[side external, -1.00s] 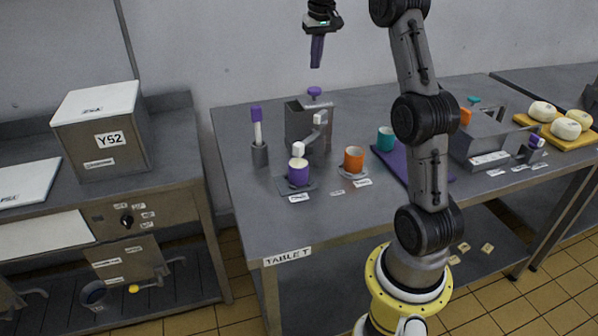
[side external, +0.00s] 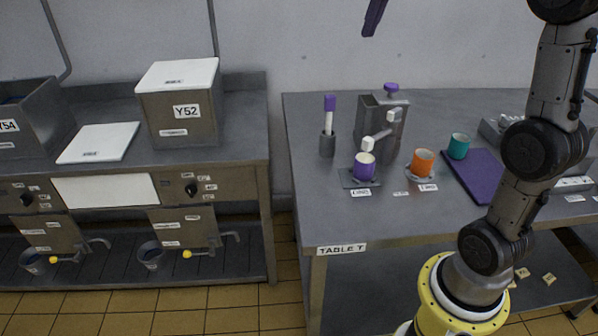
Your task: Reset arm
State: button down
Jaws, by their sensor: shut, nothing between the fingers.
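My gripper (side external: 374,18) is at the top edge of the side external view, raised high above the back of the table. The rest of the hand is cut off by the frame. My arm rises from its yellow base at the lower right and leans to the right. The gripper is apart from everything on the table (side external: 315,215).
On the table stand a purple cup (side external: 365,167), an orange cup (side external: 422,163), a teal cup (side external: 458,146), a purple mat (side external: 478,177), a steel dispenser (side external: 368,122) and a purple-capped stick (side external: 329,115) in a holder. A left counter carries a box labelled Y52 (side external: 180,118).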

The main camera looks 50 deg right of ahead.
jog(key=s+a+f+n+t+y, duration=0.1)
jog(key=s+a+f+n+t, duration=0.15)
jog(key=s+a, duration=1)
jog(key=s+a+f+n, duration=0.1)
jog(key=s+a+f, duration=0.2)
jog(key=f, duration=0.3)
jog(key=s+a+f+n+y, duration=0.1)
jog(key=s+a+f+n, duration=0.1)
jog(key=s+f, duration=0.3)
notch_tip(320, 180, down, 2)
jog(key=shift+s+a+f+g, duration=0.2)
jog(key=shift+a+g, duration=0.15)
jog(key=shift+a, duration=0.2)
